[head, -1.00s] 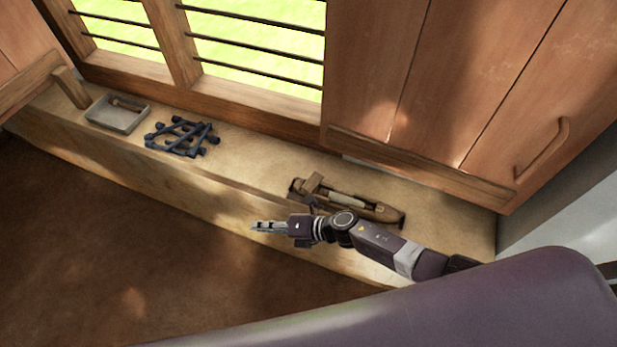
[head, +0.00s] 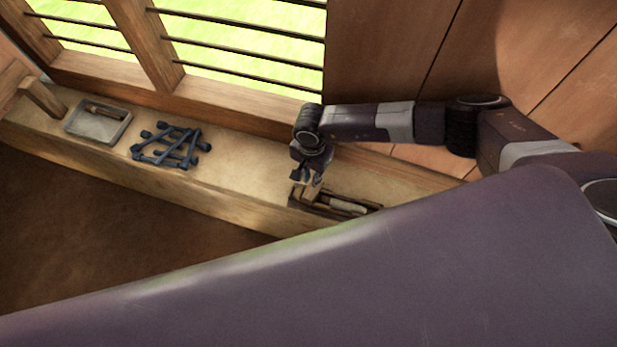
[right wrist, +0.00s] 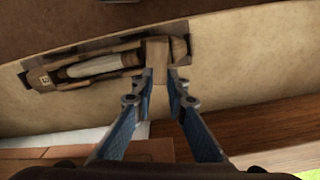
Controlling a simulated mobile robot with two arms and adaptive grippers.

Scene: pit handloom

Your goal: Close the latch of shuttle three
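A brown wooden shuttle (head: 327,203) with a pale bobbin lies on the ledge, partly hidden by my own purple body. It also shows in the right wrist view (right wrist: 98,66). Its latch (right wrist: 158,53), a light wooden block, stands across the shuttle's end near the fingertips. My right gripper (head: 306,178) is above that end, pointing down. In the right wrist view, its two blue-grey fingers (right wrist: 160,84) are apart, with the block's wood showing in line with the gap. I cannot tell whether they touch it. My left gripper is out of view.
A grey tray (head: 98,122) with a brown piece in it and a pile of dark blue rods (head: 170,146) sit left on the ledge (head: 238,172). A barred window (head: 240,45) and wooden panels (head: 385,50) stand behind. The ledge between rods and shuttle is clear.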

